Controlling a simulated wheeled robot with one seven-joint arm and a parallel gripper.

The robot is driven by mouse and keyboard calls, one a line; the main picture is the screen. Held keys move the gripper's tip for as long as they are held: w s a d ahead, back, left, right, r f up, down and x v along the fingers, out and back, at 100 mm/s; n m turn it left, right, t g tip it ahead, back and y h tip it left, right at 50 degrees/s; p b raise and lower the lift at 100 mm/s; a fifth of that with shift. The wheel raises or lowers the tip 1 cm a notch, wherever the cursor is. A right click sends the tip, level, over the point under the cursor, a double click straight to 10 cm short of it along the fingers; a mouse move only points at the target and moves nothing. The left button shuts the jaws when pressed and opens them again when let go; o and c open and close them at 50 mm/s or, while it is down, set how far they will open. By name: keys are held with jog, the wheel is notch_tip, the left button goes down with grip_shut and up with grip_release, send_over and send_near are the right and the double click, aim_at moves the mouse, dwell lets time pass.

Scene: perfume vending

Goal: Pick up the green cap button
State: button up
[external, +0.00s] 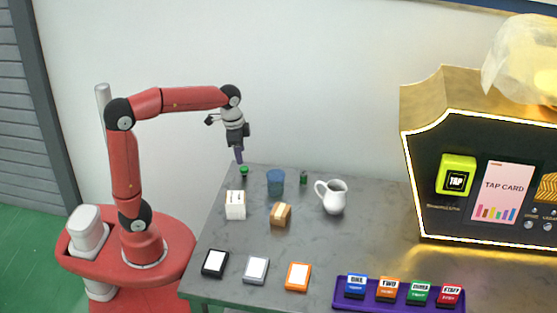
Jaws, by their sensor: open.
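A small green item with a rounded top (243,171), which looks like the green cap button, is at the far left corner of the grey table. My gripper (239,158) points down just above it, with its fingertips close to its top. Whether they touch cannot be told. The jaws are open, though the gap between the fingers is hard to see from here. A second small dark green item (303,178) stands farther right at the back edge; its shape is too small to make out.
A blue cup (275,183) stands close right of the gripper, and a white box (235,205) in front. A brown box (280,214), a white pitcher (333,197), several card-like blocks (298,277) and a purple tray (395,296) are on the table (370,240). A lit vending display (470,150) stands right.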

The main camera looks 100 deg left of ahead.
aim_at(244, 168)
jog(key=f, duration=0.3)
jog(key=w+f, duration=0.1)
jog(key=f, duration=0.3)
jog(key=shift+w+d+f, duration=0.1)
jog(key=shift+w+d, duration=0.1)
jog(key=c, duration=1.1)
jog(key=shift+o, duration=0.2)
